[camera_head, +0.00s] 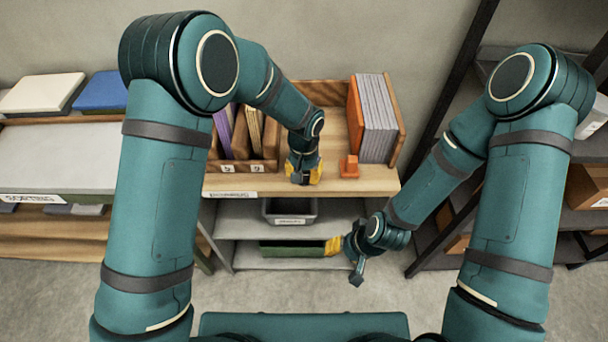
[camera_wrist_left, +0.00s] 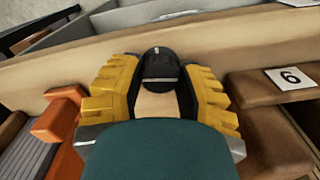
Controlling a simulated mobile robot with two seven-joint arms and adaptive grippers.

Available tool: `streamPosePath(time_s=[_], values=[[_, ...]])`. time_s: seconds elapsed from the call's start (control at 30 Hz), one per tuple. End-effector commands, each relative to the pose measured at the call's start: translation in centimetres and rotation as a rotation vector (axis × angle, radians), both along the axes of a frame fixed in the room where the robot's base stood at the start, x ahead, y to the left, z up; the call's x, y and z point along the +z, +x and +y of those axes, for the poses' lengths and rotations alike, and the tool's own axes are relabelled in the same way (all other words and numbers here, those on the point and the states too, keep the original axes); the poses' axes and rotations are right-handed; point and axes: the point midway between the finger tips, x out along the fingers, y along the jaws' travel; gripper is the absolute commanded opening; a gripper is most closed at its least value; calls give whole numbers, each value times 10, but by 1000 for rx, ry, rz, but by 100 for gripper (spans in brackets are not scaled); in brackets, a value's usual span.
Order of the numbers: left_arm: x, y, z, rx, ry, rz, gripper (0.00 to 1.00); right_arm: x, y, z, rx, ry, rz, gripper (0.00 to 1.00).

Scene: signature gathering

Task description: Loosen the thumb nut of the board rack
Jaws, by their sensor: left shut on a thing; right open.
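My left gripper (camera_head: 303,178) points down at the front of the wooden desk-top rack (camera_head: 333,105). In the left wrist view its yellow fingers (camera_wrist_left: 160,85) are shut on a black round-topped knob, which looks like the thumb nut (camera_wrist_left: 160,65). The knob's lower part is hidden. In the head view the gripper covers most of it. An orange upright panel with grey boards (camera_head: 376,117) stands at the rack's right. An orange block (camera_head: 349,167) sits at its foot, apart from the left gripper. My right gripper (camera_head: 333,245) is open by the lower shelf.
Wooden slots with number labels (camera_head: 228,168) hold folders left of my left gripper. Below are a grey bin (camera_head: 290,219) and a long green item (camera_head: 290,248), close to my right gripper. Shelving stands at both sides. Floor in front is bare.

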Motion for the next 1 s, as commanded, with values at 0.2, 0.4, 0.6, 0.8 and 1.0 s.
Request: streamPosePath(time_s=[0.2, 0.4, 0.6, 0.8, 1.0], values=[[-1, -1, 0, 112, 2, 3, 0, -4, 1, 0, -1, 0, -2, 47], [-1, -1, 1, 170, 2, 3, 0, -5, 1, 0, -1, 0, -3, 47], [-1, -1, 0, 188, 2, 4, 0, -5, 1, 0, -1, 0, -3, 47], [-1, -2, 0, 189, 2, 4, 0, -5, 1, 0, -1, 0, -3, 47], [-2, -2, 0, 189, 2, 4, 63, -5, 1, 0, -1, 0, -3, 47]])
